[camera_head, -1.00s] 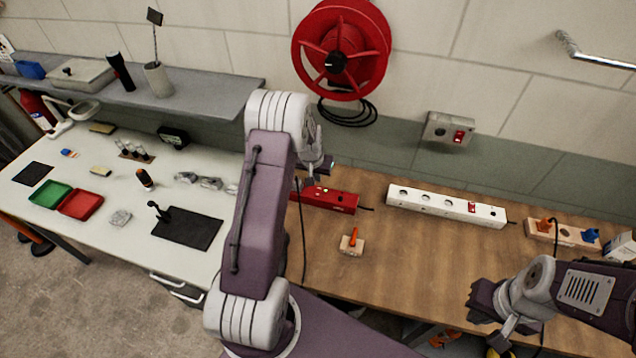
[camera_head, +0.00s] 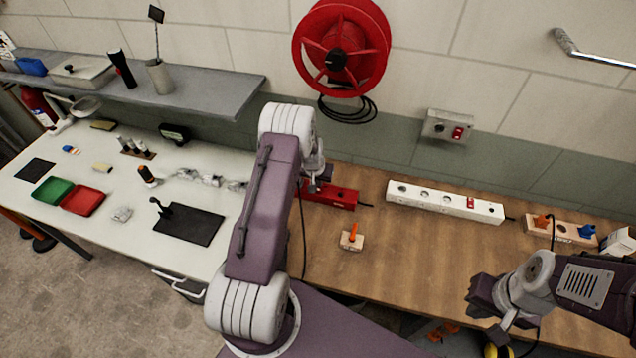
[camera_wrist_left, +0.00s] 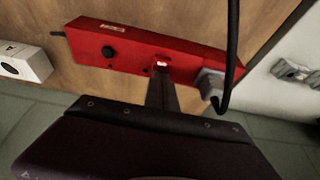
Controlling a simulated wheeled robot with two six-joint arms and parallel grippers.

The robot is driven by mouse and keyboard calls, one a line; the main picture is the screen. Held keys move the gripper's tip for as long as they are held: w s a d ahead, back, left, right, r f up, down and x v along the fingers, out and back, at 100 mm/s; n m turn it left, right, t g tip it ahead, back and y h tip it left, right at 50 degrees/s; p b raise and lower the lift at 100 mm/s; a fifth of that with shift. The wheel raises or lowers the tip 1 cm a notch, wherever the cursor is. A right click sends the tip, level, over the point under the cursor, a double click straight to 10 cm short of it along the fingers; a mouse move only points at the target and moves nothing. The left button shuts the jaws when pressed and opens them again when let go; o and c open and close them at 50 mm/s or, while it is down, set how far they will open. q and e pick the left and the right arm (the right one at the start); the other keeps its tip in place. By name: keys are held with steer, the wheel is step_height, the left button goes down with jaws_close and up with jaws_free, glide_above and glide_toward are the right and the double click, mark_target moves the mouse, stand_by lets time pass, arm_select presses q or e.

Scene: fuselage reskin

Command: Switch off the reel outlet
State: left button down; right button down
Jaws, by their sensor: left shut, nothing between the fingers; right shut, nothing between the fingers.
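A red power strip (camera_head: 334,196) lies on the wooden bench below the red wall reel (camera_head: 341,48). In the left wrist view the strip (camera_wrist_left: 125,45) has a dark round knob or socket, a small lit switch (camera_wrist_left: 161,64) and a grey plug (camera_wrist_left: 211,84) with a black cable. My left gripper (camera_head: 318,186) is shut and empty over the strip. In the wrist view its fingertips (camera_wrist_left: 161,76) are at the switch; whether they touch is unclear. My right gripper (camera_head: 480,298) is shut and empty at the bench's front right. A grey wall box (camera_head: 448,126) has a red switch.
A white power strip (camera_head: 445,202) lies right of the red one, and a wooden block with orange and blue pieces (camera_head: 561,233) lies farther right. A small block with an orange lever (camera_head: 351,238) sits in front. The white table (camera_head: 120,235) on the left holds trays and tools.

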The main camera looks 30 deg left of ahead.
arm_select(q)
steer(key=shift+s+d+f+b, duration=0.15)
steer(key=shift+s+f+b, duration=0.15)
steer(key=shift+s, duration=0.2)
steer(key=shift+s+d, duration=0.15)
steer(key=shift+s, duration=0.35)
steer(key=shift+r, duration=0.1)
step_height(320, 180, up, 4)
steer(key=p, duration=0.3)
steer(key=shift+r, duration=0.2)
steer(key=b+v, duration=0.2)
steer(key=v, duration=0.7)
steer(key=shift+s+r, duration=0.35)
